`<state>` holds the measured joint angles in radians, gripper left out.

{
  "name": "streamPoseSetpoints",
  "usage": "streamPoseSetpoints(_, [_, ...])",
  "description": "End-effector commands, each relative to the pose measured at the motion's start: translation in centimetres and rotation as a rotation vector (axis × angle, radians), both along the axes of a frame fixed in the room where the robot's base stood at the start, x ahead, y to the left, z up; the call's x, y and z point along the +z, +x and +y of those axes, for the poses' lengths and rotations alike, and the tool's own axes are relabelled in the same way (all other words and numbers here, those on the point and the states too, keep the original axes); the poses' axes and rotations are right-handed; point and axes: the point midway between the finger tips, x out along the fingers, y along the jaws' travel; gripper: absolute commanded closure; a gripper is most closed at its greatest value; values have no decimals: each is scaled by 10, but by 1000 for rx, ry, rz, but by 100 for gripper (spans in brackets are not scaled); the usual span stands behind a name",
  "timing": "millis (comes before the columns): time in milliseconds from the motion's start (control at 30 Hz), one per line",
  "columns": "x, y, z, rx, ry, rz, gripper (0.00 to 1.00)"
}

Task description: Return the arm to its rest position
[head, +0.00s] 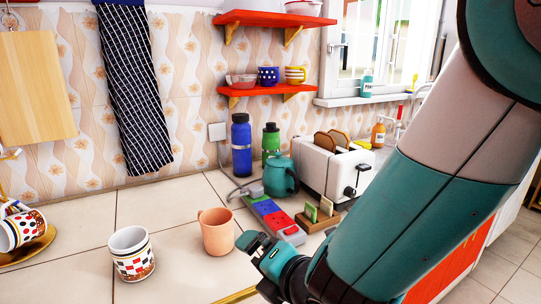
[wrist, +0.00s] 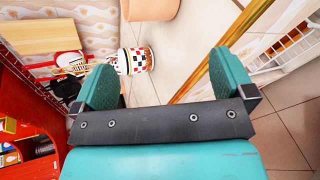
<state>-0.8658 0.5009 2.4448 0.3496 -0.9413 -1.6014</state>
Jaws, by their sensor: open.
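My gripper (head: 262,252) is at the front of the tiled counter (head: 185,218), at the lower middle of the head view. My teal arm comes down to it from the upper right. In the wrist view the two teal fingers of my gripper (wrist: 163,85) stand wide apart with nothing between them. A plain terracotta mug (head: 217,231) stands upright just left of my gripper and apart from it. It also shows cut off at the top of the wrist view (wrist: 150,8).
A patterned cup (head: 132,254) stands farther left. A power strip (head: 274,220), teal jug (head: 280,177) and toaster (head: 328,167) are behind my gripper. Red shelves (head: 268,90) hang on the wall. The arm hides part of the right side.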

Motion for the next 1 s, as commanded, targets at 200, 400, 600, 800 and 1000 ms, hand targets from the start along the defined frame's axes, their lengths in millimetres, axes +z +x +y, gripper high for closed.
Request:
streamPoseSetpoints(200, [39, -12, -76, -547, 404, 700, 0])
streamPoseSetpoints(400, [81, -80, -121, -1012, 654, 1255, 0])
streamPoseSetpoints(600, [114, -146, -149, -1361, 702, 1540, 0])
streamPoseSetpoints(800, [124, -172, -161, -1499, 686, 1608, 0])
streamPoseSetpoints(1000, [124, -172, -161, -1504, 683, 1610, 0])
